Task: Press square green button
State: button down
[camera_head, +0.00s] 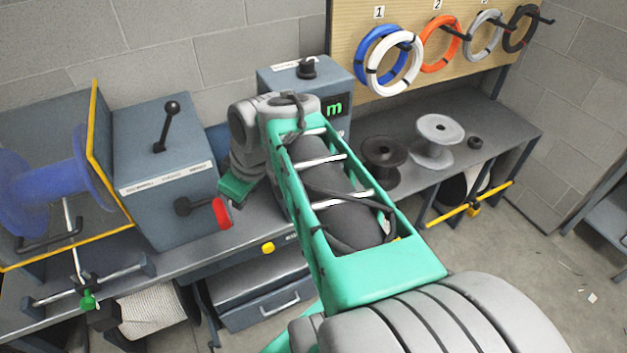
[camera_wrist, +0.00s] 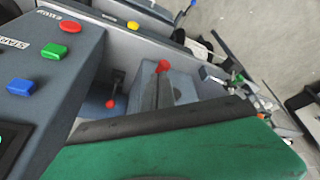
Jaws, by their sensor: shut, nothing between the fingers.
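The green button (camera_wrist: 54,51) sits on the sloped face of a blue-grey console (camera_wrist: 75,65) in the wrist view, between a red button (camera_wrist: 70,26) and a blue button (camera_wrist: 20,87). Its outline looks foreshortened. In the head view the console (camera_head: 280,80) stands at the back against the wall; my arm covers its button face. My gripper (camera_head: 237,188) is shut and empty, in front of the console and near the red knob. In the wrist view its green, dark-edged part (camera_wrist: 180,150) fills the bottom, apart from the green button.
A blue-grey box (camera_head: 165,170) with a lever and red knob (camera_head: 222,212) stands left of my gripper. A yellow button (camera_head: 267,248) is on the bench's front edge. Spools (camera_head: 435,140) stand on the right bench, under hanging cable coils (camera_head: 440,45).

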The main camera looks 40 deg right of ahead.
jog(key=s+d+f+n+t+y+b, duration=0.1)
jog(key=s+d+n, duration=0.3)
jog(key=d, duration=0.7)
jog(key=s+d+n+t+b, duration=0.1)
jog(key=s+d+n, duration=0.3)
jog(key=d, duration=0.7)
jog(key=shift+s+d+f+n+t+y, duration=0.3)
jog(key=shift+s+f+n+y, duration=0.1)
jog(key=shift+n, duration=0.2)
jog(key=w+a+f+p, duration=0.1)
jog(key=w+f+p, duration=0.1)
jog(key=w+f, duration=0.6)
jog(key=shift+w+a+p, duration=0.15)
jog(key=shift+w+p, duration=0.2)
jog(key=shift+w, duration=0.35)
